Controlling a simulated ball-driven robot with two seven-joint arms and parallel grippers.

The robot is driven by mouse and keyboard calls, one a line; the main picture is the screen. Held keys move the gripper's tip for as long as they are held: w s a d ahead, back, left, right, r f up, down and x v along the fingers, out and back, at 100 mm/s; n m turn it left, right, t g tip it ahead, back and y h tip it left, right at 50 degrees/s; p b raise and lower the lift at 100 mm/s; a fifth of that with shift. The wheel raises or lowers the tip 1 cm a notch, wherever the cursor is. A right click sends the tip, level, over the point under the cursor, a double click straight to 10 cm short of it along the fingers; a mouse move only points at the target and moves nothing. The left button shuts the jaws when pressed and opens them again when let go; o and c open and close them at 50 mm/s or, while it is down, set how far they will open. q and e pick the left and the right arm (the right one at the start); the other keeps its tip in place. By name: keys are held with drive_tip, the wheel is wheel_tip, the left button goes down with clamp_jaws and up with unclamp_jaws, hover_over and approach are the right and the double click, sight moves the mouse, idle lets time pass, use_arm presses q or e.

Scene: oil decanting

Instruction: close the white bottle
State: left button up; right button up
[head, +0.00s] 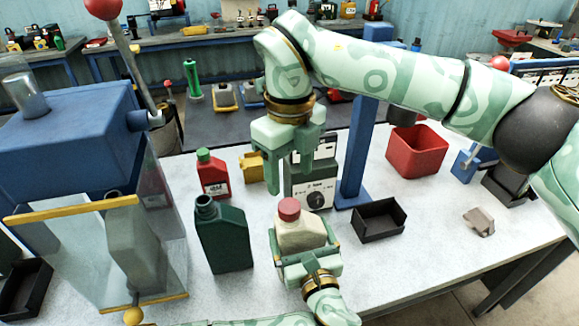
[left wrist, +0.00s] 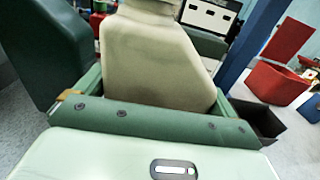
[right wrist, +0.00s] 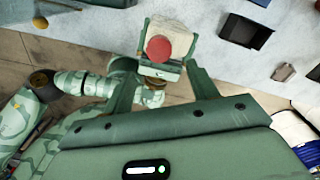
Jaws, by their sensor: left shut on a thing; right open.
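The white bottle (head: 301,236) stands upright in my left gripper (head: 306,252), which is shut around its body. A red cap (head: 289,209) sits on the bottle's mouth; how tightly it is screwed on cannot be told. The bottle fills the middle of the left wrist view (left wrist: 155,62), its top cut off. My right gripper (head: 291,180) is open and empty, fingers pointing down, above and apart from the cap. In the right wrist view the red cap (right wrist: 158,48) shows beyond and between the open fingers (right wrist: 163,85).
A dark green uncapped bottle (head: 222,236) stands just left of the white bottle. A red bottle with green cap (head: 212,175), a scale (head: 316,190), a blue post (head: 358,150), a black tray (head: 379,222) and a red bin (head: 416,150) stand around. The table's right front is mostly clear.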

sight(289, 205)
drive_tip(key=n, duration=0.3)
drive_tip(key=shift+a, duration=0.1)
drive_tip(key=shift+f, duration=4)
